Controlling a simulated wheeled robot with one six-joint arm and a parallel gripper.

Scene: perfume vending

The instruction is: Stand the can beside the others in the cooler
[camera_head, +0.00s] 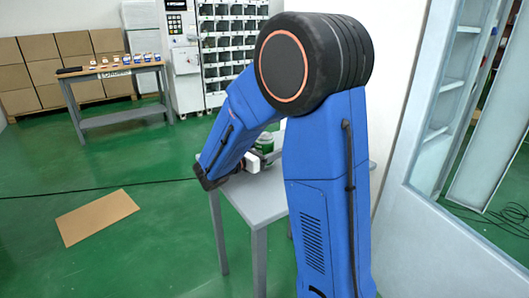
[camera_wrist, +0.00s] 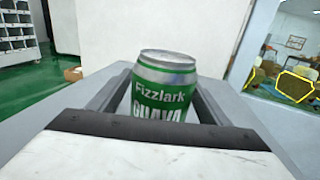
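A green and silver can labelled "Fizzlark GUAVA" (camera_wrist: 163,88) stands upright on a small grey table (camera_wrist: 75,98). In the wrist view it is between the two dark fingers of my gripper (camera_wrist: 160,105), and its lower part is hidden by the gripper body. I cannot tell whether the fingers touch it. In the head view the can (camera_head: 264,143) shows just beyond my gripper (camera_head: 254,160), over the grey table (camera_head: 258,205). The cooler's glass-fronted cabinet with shelves (camera_head: 450,100) seems to be at the right; no other cans show inside it.
A vending machine (camera_head: 222,45) stands at the back. A workbench (camera_head: 115,72) with small items stands before stacked cardboard boxes (camera_head: 35,62) at the left.

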